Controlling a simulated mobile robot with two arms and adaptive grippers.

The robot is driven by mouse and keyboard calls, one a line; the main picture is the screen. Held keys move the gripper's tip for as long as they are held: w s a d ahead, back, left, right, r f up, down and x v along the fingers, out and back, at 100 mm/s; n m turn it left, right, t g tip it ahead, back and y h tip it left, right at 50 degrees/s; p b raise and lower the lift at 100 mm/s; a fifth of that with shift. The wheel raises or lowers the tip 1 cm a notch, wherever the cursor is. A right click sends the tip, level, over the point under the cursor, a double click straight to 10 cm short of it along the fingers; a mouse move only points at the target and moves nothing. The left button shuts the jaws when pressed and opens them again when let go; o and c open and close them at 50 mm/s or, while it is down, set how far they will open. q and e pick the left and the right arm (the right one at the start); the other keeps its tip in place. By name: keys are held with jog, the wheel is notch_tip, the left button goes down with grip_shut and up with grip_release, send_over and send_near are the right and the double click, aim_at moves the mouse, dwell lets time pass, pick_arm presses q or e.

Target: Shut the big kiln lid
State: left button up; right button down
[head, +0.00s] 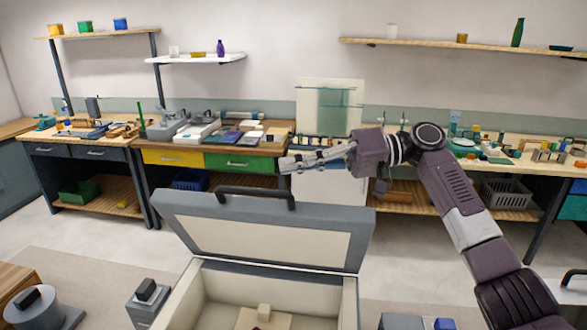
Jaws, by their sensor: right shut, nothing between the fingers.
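The big kiln (190,290) stands in the lower middle of the head view, its pale inside in sight. Its grey lid (265,232) is raised, with the pale inner panel facing me. A dark handle (255,191) runs along the lid's upper edge. My right gripper (284,165) comes in from the right and is shut and empty. In the picture it is just above and to the right of the handle; I see no clear contact. My left gripper is not in view.
Inside the kiln lies a small light block (264,312). A round grey device (38,305) and a grey box (147,295) stand to the left. Workbenches with a green drawer (240,163) line the back wall. Open floor (420,250) lies right of the kiln.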

aim_at(296, 203)
jog(key=s+f, duration=0.1)
jog(key=s+p, duration=0.1)
jog(key=shift+s+d+f, duration=0.2)
jog(key=shift+s+f, duration=0.15)
jog(key=shift+s, duration=0.05)
jog(key=shift+s+a+f, duration=0.1)
jog(key=shift+f, duration=0.1)
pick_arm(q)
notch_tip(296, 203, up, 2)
pick_arm(e)
jog(key=shift+a, duration=0.1)
